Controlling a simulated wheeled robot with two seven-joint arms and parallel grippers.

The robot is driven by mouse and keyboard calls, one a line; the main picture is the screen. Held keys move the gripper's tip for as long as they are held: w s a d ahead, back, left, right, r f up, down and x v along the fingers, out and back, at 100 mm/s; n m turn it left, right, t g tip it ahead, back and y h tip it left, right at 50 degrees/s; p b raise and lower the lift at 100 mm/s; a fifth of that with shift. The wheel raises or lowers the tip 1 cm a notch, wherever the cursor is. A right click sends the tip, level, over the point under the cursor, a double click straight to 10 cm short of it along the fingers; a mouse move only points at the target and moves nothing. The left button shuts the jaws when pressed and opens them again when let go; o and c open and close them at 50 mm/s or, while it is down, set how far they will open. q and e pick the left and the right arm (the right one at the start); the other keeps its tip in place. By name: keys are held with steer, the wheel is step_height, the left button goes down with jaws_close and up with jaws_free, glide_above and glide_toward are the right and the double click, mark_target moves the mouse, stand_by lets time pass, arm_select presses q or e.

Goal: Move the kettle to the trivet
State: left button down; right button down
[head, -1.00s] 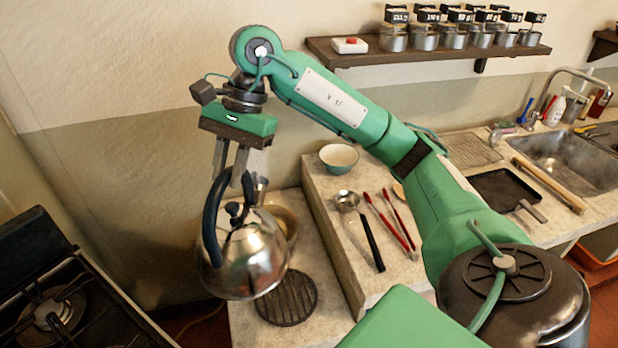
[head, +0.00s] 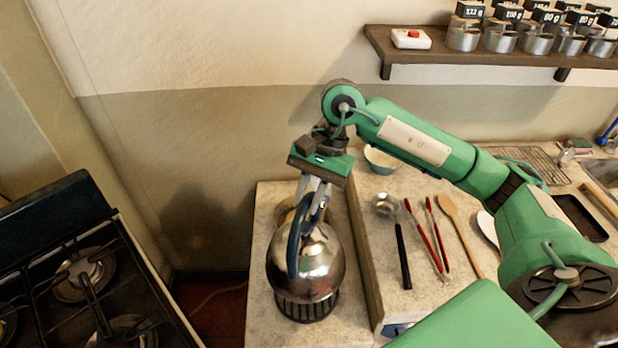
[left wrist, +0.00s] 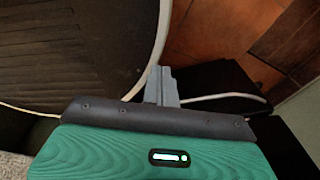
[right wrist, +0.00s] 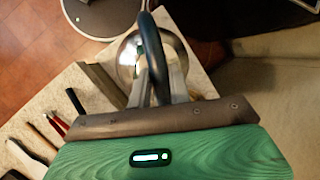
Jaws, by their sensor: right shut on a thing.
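The shiny metal kettle (head: 318,262) with its dark arched handle (head: 294,243) is upright over the dark ribbed trivet (head: 306,308) on the lower counter. The kettle hides most of the trivet; I cannot tell whether the two touch. My right gripper (head: 313,203) is shut on the kettle's handle from above. In the right wrist view, the handle passes between the fingers with the kettle's body (right wrist: 128,58) beyond. My left gripper (left wrist: 162,84) shows only in the left wrist view, its fingers together and empty.
A stove (head: 80,275) stands at the left, with a floor gap before the counter (head: 265,225). The raised counter to the right holds a ladle (head: 400,240), red tongs (head: 428,240) and a bowl (head: 380,160). A wall shelf (head: 480,58) hangs above.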

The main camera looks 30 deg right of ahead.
mark_target(308, 222)
step_height(308, 222, down, 8)
steer(key=shift+f+p, duration=0.2)
steer(key=shift+p, duration=0.8)
steer(key=shift+f+p, duration=0.55)
steer(key=shift+f, duration=1.4)
steer(key=c, duration=1.3)
jaws_free()
steer(key=shift+f, duration=0.15)
steer(key=b+v, duration=0.4)
steer(key=v, duration=0.7)
steer(key=shift+d+r, duration=0.2)
steer(key=shift+r, duration=0.35)
